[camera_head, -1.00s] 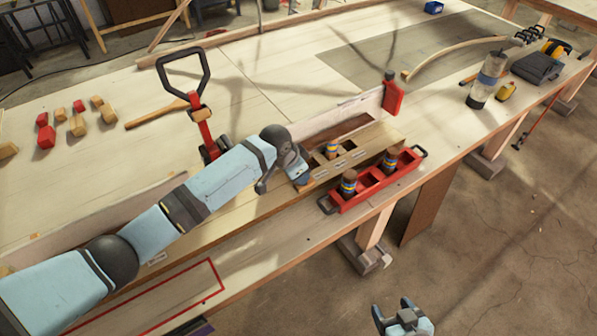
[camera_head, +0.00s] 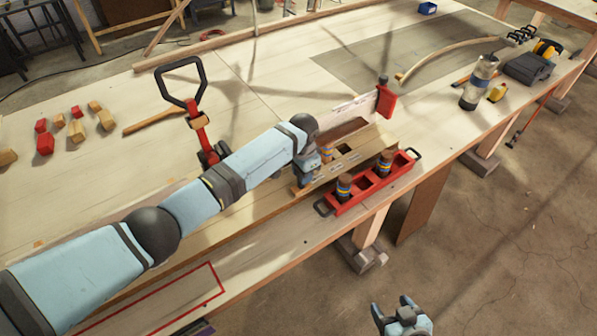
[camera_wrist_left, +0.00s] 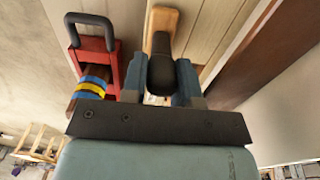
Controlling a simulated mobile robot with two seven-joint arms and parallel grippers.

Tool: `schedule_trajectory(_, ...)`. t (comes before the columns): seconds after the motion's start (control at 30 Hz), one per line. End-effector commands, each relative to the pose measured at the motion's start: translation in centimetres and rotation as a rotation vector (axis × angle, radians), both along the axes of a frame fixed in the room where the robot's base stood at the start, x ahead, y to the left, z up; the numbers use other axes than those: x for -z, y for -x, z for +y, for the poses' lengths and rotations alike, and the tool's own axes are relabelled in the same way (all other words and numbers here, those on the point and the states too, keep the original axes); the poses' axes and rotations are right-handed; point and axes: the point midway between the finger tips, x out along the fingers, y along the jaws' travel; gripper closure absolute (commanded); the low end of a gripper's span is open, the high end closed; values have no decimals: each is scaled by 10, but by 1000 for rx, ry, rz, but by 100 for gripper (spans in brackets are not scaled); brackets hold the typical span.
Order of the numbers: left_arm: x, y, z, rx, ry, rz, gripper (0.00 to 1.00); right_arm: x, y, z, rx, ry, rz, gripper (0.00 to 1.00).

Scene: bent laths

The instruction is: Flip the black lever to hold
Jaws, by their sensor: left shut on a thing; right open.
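The black lever (camera_wrist_left: 161,72) shows in the left wrist view as a dark rounded handle between my left fingers, over a pale wooden piece (camera_wrist_left: 163,17). My left gripper (camera_wrist_left: 161,85) is shut on it. In the head view my left gripper (camera_head: 308,174) is at the near left end of the slotted wooden fixture (camera_head: 350,158); the lever is hidden there by the hand. I cannot read any hold marking. My right gripper (camera_head: 400,314) is open and empty, low at the bottom of the head view, off the table's front edge.
A red tray (camera_head: 362,190) with banded cylinders stands close in front of the fixture; its black handle (camera_wrist_left: 92,22) is left of my fingers in the wrist view. A red clamp with a black loop handle (camera_head: 182,85) stands behind my left arm. Wooden and red blocks lie far left.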

Motion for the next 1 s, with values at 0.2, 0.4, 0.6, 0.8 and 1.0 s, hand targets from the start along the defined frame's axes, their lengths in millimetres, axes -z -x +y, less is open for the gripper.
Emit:
schedule_trajectory(0.2, 3, -6, -8, 0, -105, 76, 100, 10, 1, 0, 0, -2, 2, 33)
schedule_trajectory(0.4, 3, -8, -12, 0, -163, 118, 100, 15, 0, 2, -2, -4, 2, 33)
schedule_trajectory(0.6, 3, -9, -12, 0, -185, 133, 100, 14, -3, 3, -4, -5, -4, 33)
schedule_trajectory(0.8, 3, -9, -12, 0, -187, 134, 100, 13, -4, 2, -5, -5, -6, 33)
schedule_trajectory(1.0, 3, -9, -12, 0, -187, 134, 62, 14, -4, 2, -5, -5, -5, 33)
